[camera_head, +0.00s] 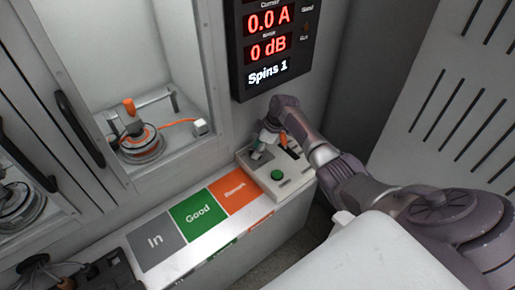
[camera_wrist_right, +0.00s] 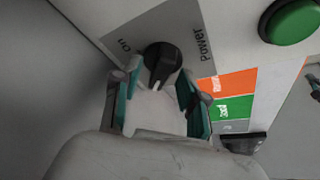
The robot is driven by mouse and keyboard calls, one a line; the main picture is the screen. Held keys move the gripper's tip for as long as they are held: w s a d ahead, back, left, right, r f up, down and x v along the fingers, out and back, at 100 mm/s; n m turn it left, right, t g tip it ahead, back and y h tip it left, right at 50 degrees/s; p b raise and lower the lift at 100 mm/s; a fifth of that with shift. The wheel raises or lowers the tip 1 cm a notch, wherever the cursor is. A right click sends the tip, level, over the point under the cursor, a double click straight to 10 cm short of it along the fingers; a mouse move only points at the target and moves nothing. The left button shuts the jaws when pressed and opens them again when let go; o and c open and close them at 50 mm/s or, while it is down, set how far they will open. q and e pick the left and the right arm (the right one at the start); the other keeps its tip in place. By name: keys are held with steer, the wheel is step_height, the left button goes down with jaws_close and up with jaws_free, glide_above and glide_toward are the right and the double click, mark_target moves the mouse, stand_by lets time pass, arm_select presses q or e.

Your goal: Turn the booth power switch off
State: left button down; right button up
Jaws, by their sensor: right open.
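The booth power switch is a black rotary knob (camera_wrist_right: 162,60) on a grey plate marked "on" and "Power" in the right wrist view. My right gripper (camera_wrist_right: 158,92) is open, with its teal fingers on either side of the knob's near side. I cannot tell whether the fingers touch it. In the head view my right gripper (camera_head: 265,142) reaches down to the control box (camera_head: 295,184) and hides most of the knob. My left gripper is not in view.
A green button (camera_head: 277,174) is on the same box; it also shows in the right wrist view (camera_wrist_right: 293,20). A display (camera_head: 268,48) hangs above. A hub motor (camera_head: 140,143) sits in the booth at left.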

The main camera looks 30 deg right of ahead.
steer(key=shift+d+r, duration=0.1)
steer(key=shift+r, duration=0.15)
steer(key=v, duration=1.1)
steer(key=shift+s+r, duration=0.2)
